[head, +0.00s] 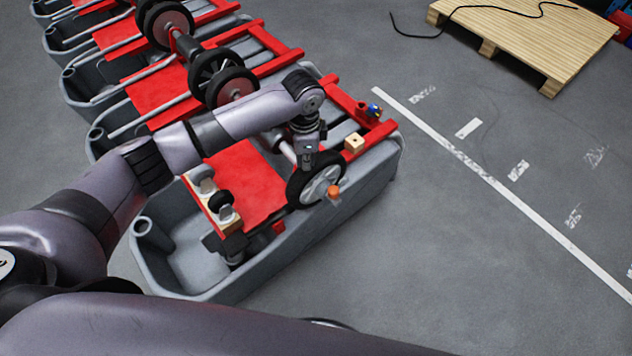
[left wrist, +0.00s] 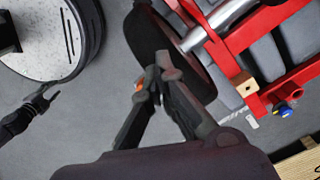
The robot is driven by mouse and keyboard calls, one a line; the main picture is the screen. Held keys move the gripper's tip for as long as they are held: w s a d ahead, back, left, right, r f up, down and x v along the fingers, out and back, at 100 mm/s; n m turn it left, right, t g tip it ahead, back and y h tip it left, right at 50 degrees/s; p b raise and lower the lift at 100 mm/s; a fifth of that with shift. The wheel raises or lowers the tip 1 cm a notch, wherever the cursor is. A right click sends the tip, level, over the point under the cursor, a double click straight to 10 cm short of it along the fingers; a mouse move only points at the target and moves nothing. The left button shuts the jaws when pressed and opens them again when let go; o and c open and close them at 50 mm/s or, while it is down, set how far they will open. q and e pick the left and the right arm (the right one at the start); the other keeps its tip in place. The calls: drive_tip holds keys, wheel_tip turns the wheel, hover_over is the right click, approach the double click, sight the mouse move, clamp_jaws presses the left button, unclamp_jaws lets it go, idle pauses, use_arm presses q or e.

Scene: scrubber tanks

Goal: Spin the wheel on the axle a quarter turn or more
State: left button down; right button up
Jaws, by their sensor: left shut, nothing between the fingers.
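The wheel (head: 301,188) has a black tyre and a grey spoked hub. It stands upright on the axle, at the near end of the red frame. In the left wrist view its dark tyre (left wrist: 149,36) is behind the fingers, with the grey axle (left wrist: 228,14) to its right. My left gripper (left wrist: 157,76) is shut and empty, its fingertips overlapping the tyre's lower part; I cannot tell if they touch. In the head view it is at the wheel's top edge (head: 310,158).
The red frame (left wrist: 255,28) sits on a grey tank (head: 290,252). A wooden block (head: 354,142) and an orange knob (head: 333,192) are near the wheel. More tanks with wheels line up behind.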

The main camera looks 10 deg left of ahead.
sight(328, 155)
use_arm(q)
drive_tip(key=shift+w+d+r, duration=0.15)
drive_tip(key=shift+w+d, duration=0.55)
drive_tip(key=shift+w, duration=0.2)
use_arm(e)
drive_tip(key=shift+f, duration=0.2)
drive_tip(key=shift+a, duration=0.1)
use_arm(q)
drive_tip(key=shift+w+d+b, duration=0.25)
drive_tip(key=shift+w+b, duration=0.05)
drive_tip(key=shift+b, duration=0.2)
drive_tip(key=shift+w+d, duration=0.5)
drive_tip(key=shift+w, duration=0.2)
use_arm(e)
drive_tip(key=shift+a+f, duration=0.1)
drive_tip(key=shift+f, duration=0.5)
use_arm(q)
drive_tip(key=shift+b, duration=0.3)
drive_tip(key=shift+w+d+f+b, duration=0.25)
drive_tip(key=shift+w+f+b, duration=0.1)
drive_tip(key=shift+b, duration=0.1)
drive_tip(key=shift+w+d+f+b, duration=0.15)
drive_tip(key=shift+w+d+b, duration=0.3)
drive_tip(key=shift+w+b, duration=0.1)
use_arm(e)
drive_tip(key=shift+s+a+f, duration=0.1)
drive_tip(key=shift+a+f, duration=0.2)
drive_tip(key=shift+f, duration=0.2)
drive_tip(key=shift+a+f, duration=0.25)
drive_tip(key=shift+f, duration=0.25)
